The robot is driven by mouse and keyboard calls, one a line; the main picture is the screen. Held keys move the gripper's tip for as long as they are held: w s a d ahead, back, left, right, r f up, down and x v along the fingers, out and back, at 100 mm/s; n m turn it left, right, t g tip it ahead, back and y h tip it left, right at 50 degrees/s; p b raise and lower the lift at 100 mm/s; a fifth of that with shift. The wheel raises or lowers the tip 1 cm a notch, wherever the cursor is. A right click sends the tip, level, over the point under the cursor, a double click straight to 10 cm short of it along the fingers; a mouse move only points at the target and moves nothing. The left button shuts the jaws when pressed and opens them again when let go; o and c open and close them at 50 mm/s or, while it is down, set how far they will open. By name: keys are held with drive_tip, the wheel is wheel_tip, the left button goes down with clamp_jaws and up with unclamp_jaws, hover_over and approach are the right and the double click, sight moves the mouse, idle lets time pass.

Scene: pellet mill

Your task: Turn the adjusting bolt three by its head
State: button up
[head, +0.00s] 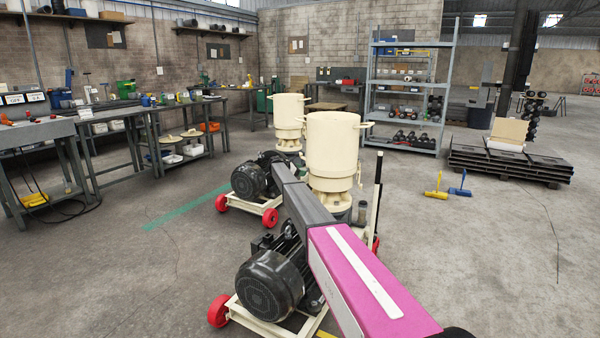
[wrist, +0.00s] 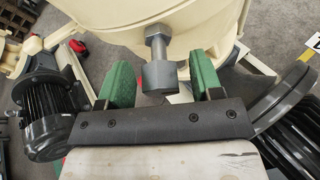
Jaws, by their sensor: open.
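In the wrist view a grey steel bolt (wrist: 157,50) with a wide head (wrist: 161,77) stands out from the cream body (wrist: 125,18) of a mill. My gripper (wrist: 165,76) is open, with one green finger on each side of the bolt head. A gap shows between the head and each finger, so neither appears to touch it. No number shows on the bolt. In the head view the cream mill (head: 335,140) stands on a wheeled frame beyond my arm; the gripper and bolt are hidden there.
A black motor (head: 270,285) sits on the mill's red-wheeled frame. A second cream mill (head: 288,112) stands behind. Workbenches (head: 45,130) line the left; a grey shelf rack (head: 408,95) and dark stacked plates (head: 510,165) are at the right.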

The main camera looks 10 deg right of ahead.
drive_tip(key=c, duration=0.9)
drive_tip(key=shift+c, duration=0.2)
